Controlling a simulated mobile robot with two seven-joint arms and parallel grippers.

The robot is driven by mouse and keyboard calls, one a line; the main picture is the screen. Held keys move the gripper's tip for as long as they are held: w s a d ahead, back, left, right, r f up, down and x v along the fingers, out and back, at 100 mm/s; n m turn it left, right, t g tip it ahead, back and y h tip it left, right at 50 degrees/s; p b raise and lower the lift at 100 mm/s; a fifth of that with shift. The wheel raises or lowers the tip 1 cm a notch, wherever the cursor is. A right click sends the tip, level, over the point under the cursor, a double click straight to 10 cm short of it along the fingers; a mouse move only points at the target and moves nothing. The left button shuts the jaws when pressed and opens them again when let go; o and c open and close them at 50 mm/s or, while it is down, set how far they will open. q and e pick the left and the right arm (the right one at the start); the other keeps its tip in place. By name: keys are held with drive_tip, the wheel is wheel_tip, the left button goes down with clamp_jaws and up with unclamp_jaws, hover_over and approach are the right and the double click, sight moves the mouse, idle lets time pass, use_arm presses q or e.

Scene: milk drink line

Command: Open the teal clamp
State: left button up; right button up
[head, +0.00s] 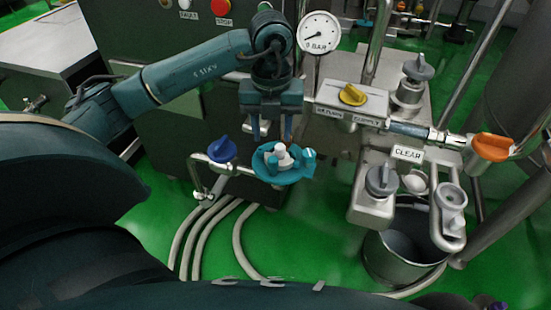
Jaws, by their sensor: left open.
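The teal clamp (268,170) is a ring-like piece around a white and grey fitting (281,154). It sits in front of the machine at the middle of the head view, with a small teal knob-like part at its right side. My left gripper (271,138) comes down from above, its two fingers spread apart. The fingertips are at the clamp's upper edge in the picture; I cannot tell whether they touch it. Nothing shows held between the fingers. My right gripper is not in view.
A blue knob (222,150) on a pipe is close left of the clamp. A pressure gauge (319,33) stands behind. To the right are a yellow knob (352,95), a grey knob (382,180), an orange handle (492,147) and a bucket (390,265). Hoses (205,240) cross the green floor.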

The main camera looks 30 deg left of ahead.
sight(273, 159)
use_arm(q)
wheel_tip(273, 159, down, 9)
drive_tip(key=shift+r+b, duration=0.2)
drive_tip(key=shift+b, duration=0.3)
clamp_jaws()
idle(0.4)
